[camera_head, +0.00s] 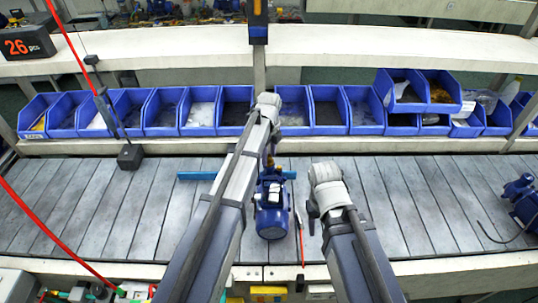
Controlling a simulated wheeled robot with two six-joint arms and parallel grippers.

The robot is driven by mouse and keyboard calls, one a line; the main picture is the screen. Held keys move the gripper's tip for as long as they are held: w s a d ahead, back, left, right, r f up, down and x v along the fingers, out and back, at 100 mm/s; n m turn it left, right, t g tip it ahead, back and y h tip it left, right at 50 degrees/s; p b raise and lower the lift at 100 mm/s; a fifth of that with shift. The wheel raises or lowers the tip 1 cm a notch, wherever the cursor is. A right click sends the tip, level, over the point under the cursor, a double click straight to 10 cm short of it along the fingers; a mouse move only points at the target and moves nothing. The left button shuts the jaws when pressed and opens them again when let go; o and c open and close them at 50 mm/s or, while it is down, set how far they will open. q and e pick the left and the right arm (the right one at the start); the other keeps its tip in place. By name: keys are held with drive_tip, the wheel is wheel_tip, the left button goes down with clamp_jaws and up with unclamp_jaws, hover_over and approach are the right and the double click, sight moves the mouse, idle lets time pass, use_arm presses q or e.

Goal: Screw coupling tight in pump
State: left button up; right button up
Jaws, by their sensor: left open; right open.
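A blue pump (272,222) with a white top stands on the slatted conveyor near the middle of the view. My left arm reaches over it from the lower left, and my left gripper (268,150) is open just behind the pump, partly hidden by its own wrist. My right gripper (312,212) is open to the right of the pump, apart from it. I cannot clearly make out the coupling; the far end of the pump is small and partly covered by my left arm. A blue bar (196,175) lies behind the pump, crossing behind my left arm.
A thin red-tipped tool (301,245) is at the pump's right. Blue bins (165,112) line the shelf behind the conveyor (130,205). Another blue pump (524,205) with a cable is at the far right. A red cable (50,235) crosses the left.

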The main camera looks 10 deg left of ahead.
use_arm(q)
drive_tip(key=shift+n, duration=1.7)
drive_tip(key=n, duration=0.3)
drive_tip(key=shift+n, duration=0.3)
drive_tip(key=shift+n, duration=1.7)
